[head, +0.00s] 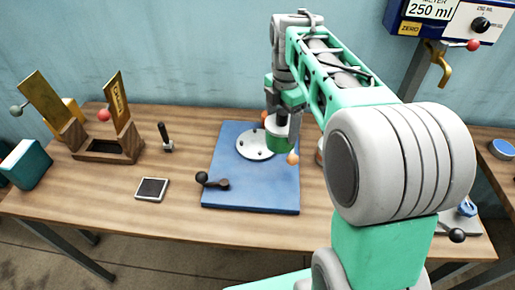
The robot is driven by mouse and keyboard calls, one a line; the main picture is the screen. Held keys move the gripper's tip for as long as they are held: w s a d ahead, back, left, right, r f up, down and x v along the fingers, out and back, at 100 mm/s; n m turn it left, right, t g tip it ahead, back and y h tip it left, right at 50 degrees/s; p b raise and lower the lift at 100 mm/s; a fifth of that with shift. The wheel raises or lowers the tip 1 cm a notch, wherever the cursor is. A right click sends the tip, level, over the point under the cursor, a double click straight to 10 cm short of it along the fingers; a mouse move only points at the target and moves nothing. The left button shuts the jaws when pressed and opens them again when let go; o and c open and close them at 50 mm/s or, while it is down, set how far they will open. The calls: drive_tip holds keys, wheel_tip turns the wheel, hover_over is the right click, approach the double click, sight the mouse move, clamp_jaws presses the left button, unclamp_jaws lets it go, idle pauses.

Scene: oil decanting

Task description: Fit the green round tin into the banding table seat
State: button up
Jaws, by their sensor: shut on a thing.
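The green round tin (277,141) has a pale band and is upright under my gripper (283,117). My gripper is shut on the tin from above. The tin is over the right part of a white round plate (252,146) on a blue board (235,187), which looks like the banding table with its seat. I cannot tell whether the tin touches the plate or hangs just above it. Orange balls (293,158) show beside the tin, and a black-knobbed lever (212,181) lies at the board's front left. My arm hides the area right of the tin.
A wooden stand (105,148) with upright plates is at the left, beside a teal box (25,164). A black-handled tool (165,138) and a small grey pad (152,189) lie nearer the board. A blue meter with a brass spout (441,65) is at upper right. The front left table is clear.

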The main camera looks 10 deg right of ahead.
drive_tip(key=shift+w+d+n, duration=0.15)
drive_tip(key=shift+w+n, duration=0.05)
drive_tip(key=shift+n, duration=0.5)
drive_tip(key=shift+w+n, duration=0.2)
drive_tip(key=shift+n, duration=0.1)
drive_tip(key=w+a+f+p, duration=0.3)
drive_tip(key=w, duration=0.5)
drive_tip(key=p, duration=0.3)
hover_over(257, 143)
wheel_tip(257, 143, down, 10)
drive_tip(key=shift+w+r, duration=0.15)
drive_tip(key=shift+r, duration=0.1)
drive_tip(key=shift+f, duration=0.35)
drive_tip(key=o, duration=1.9)
drive_tip(key=shift+o, duration=0.2)
